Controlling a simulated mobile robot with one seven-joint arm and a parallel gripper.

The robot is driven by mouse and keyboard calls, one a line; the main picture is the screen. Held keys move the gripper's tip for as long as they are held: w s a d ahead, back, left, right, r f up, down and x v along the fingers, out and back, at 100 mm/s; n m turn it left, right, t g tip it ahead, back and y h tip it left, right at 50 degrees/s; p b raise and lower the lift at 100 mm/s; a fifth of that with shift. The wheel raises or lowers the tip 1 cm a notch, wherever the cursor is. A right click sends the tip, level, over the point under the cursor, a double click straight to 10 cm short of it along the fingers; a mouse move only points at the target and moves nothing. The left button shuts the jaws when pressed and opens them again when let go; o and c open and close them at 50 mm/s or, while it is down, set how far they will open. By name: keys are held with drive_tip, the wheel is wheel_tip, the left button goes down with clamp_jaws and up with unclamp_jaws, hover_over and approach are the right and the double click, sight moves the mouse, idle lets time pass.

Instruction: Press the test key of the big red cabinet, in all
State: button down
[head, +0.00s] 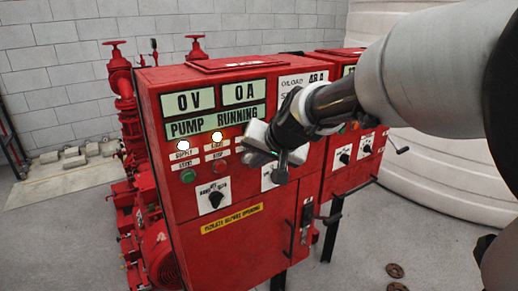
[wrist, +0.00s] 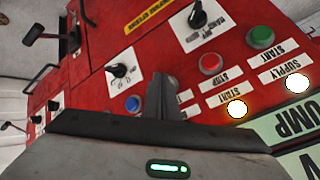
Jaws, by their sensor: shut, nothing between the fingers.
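The big red cabinet (head: 250,245) stands in the middle of the head view, with displays reading 0 V and 0 A above a "PUMP RUNNING" panel (head: 212,121). Its front has a green start button (head: 187,175), a red stop button (head: 219,167) and a black rotary switch (head: 215,198). My gripper (head: 250,150) is shut and empty in front of the panel, right of the red button. In the wrist view its fingers (wrist: 161,95) lie between the red button (wrist: 210,64) and a blue button (wrist: 133,104). Contact cannot be told. No readable "test" label shows; the fingers partly hide a label.
A second red cabinet (head: 345,165) stands to the right, partly behind my arm. Red pump pipework (head: 127,110) is at the left, and a large white ribbed tank (head: 440,170) is behind at right. Handles (wrist: 42,30) jut out at the left of the wrist view.

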drive_tip(key=shift+s+d, duration=0.3)
drive_tip(key=shift+s, duration=0.15)
drive_tip(key=shift+s+d+b, duration=0.7)
drive_tip(key=shift+s+b, duration=0.1)
drive_tip(key=shift+s, duration=0.25)
drive_tip(key=shift+s+d+b, duration=0.7)
drive_tip(key=shift+s+b, duration=0.05)
drive_tip(key=shift+s, duration=0.3)
drive_tip(key=s+d+f+n+g+h, duration=0.1)
drive_tip(key=s+d+f+h, duration=0.1)
drive_tip(key=s+d, duration=0.7)
drive_tip(key=s+d+f+n+g+h, duration=0.1)
drive_tip(key=s+d+f+h, duration=0.2)
drive_tip(key=s, duration=0.9)
wheel_tip(320, 180, up, 14)
drive_tip(key=d+p, duration=0.1)
drive_tip(key=p, duration=1.2)
drive_tip(key=shift+d+f+y, duration=0.15)
drive_tip(key=shift+f+y, duration=0.1)
drive_tip(key=shift+y, duration=0.15)
